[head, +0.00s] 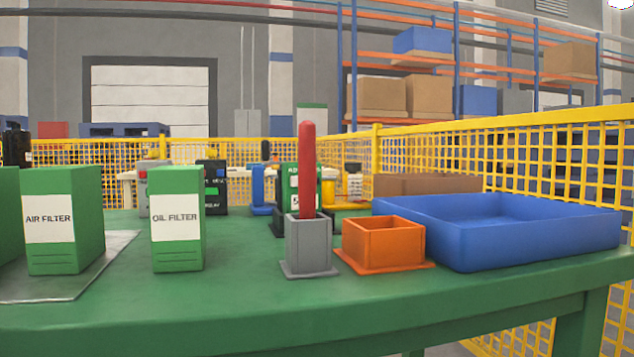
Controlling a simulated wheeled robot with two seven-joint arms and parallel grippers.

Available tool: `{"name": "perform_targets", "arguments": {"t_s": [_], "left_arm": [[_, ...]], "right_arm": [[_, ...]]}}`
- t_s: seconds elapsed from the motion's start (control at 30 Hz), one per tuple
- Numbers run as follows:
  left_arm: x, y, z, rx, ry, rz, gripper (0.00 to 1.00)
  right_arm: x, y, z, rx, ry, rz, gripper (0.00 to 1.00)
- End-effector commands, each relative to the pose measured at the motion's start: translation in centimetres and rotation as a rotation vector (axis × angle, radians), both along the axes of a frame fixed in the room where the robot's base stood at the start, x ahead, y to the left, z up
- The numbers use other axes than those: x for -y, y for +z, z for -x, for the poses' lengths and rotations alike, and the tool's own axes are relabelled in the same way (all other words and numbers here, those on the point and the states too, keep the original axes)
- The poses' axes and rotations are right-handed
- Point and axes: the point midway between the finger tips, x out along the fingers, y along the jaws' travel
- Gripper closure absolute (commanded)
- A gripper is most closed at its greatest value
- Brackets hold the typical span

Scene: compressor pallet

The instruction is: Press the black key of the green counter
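A green upright device (289,176) with a white panel stands toward the far side of the green table. It looks like the green counter. A red rod in a grey holder hides much of its right part. I cannot make out a black key on it. Neither of my grippers is in view.
The red rod (306,165) stands upright in the grey holder (308,245). Right of it are an orange open box (383,243) and a blue tray (480,240). An oil filter box (177,250) and an air filter box (65,255) stand left. The table's (240,310) front is clear.

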Motion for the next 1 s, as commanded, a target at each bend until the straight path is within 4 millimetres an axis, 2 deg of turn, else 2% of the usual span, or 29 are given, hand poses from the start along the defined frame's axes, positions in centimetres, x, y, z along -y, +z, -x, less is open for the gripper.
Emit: {"name": "perform_targets", "arguments": {"t_s": [0.03,0.1,0.13,1.0], "left_arm": [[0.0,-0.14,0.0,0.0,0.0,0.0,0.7],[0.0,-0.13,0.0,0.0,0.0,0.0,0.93],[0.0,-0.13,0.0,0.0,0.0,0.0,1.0],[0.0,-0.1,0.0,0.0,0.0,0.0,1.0]], "right_arm": [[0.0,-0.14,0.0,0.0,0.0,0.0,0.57],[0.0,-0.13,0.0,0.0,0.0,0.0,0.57],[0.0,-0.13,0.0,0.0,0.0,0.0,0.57],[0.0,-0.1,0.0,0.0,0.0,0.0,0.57]]}}
